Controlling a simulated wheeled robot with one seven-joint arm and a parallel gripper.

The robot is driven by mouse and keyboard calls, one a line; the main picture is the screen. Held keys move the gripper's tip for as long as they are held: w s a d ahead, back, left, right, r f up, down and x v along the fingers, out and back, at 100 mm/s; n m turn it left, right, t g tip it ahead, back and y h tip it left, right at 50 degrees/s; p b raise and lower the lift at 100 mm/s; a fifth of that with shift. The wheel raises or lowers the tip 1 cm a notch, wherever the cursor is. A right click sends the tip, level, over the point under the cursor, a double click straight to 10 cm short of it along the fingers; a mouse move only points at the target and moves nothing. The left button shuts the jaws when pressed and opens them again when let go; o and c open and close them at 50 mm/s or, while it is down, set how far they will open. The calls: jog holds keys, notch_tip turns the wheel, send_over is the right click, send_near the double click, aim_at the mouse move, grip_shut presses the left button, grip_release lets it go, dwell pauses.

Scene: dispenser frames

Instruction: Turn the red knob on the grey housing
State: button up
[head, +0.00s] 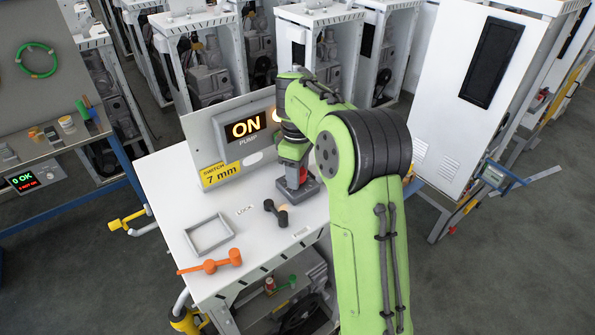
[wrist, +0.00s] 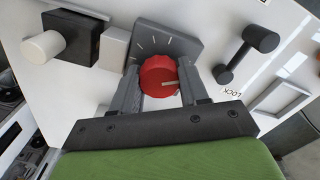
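The grey housing (head: 299,191) stands on the white bench top, below my gripper (head: 294,165) in the head view. In the wrist view the housing (wrist: 188,47) carries the round red knob (wrist: 157,73), with white tick marks around its upper side. A pale pointer line on the knob points to the right. My gripper (wrist: 160,82) has one finger on each side of the knob, with no clear gap at the fingertips. In the head view my arm and gripper hide most of the knob.
A panel (head: 205,132) behind reads "ON", "PUMP" and "SWITCH 7 mm". A dark dumbbell-shaped part (head: 276,212), an empty grey tray (head: 209,235) and an orange handle (head: 210,265) lie on the bench. In the wrist view a dark block with a white knob (wrist: 62,40) stands left of the housing.

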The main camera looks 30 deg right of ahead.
jog(key=c, duration=0.5)
jog(key=m, duration=0.5)
jog(key=shift+p, duration=0.4)
jog(key=o, duration=0.8)
jog(key=shift+c, duration=0.2)
jog(key=shift+r, duration=0.1)
notch_tip(320, 180, up, 16)
jog(key=p, duration=0.3)
jog(key=shift+f, duration=0.2)
